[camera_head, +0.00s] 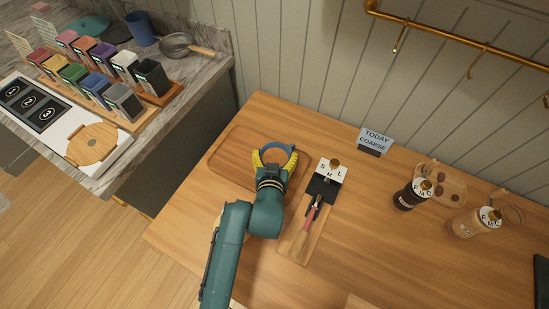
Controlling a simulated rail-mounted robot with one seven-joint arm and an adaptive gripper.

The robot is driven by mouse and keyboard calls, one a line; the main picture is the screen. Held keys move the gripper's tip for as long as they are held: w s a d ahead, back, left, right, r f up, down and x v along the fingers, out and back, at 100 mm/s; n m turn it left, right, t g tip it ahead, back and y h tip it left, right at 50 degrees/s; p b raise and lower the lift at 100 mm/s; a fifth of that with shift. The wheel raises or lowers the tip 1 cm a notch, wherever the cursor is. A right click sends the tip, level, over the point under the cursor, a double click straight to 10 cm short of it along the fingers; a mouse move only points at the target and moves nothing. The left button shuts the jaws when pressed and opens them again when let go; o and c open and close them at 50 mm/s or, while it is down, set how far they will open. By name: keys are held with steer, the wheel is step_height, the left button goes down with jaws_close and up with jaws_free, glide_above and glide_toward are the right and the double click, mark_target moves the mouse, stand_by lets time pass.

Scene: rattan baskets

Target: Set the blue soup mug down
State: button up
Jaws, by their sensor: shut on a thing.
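My gripper (271,158), with yellow fingers, is shut on a round thing with a blue-grey rim, which looks like the blue soup mug (283,148). The fingers and wrist hide most of the mug. It is over the right part of a shallow wooden tray (222,150) on the wooden table. I cannot tell whether its base touches the tray.
A wooden board with a black S-M-L stand (325,188) lies just right of my gripper. A "TODAY COARSE" sign (374,141) and two jars (412,194) stand further right. The counter at left holds colored containers, a blue cup (142,28) and a pan (176,44).

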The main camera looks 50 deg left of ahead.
steer(key=shift+w+f, duration=0.1)
steer(key=shift+f, duration=0.05)
steer(key=shift+f, duration=0.15)
steer(key=o, duration=0.9)
steer(key=shift+r, duration=0.2)
steer(key=p+v, duration=0.3)
steer(key=v, duration=0.9)
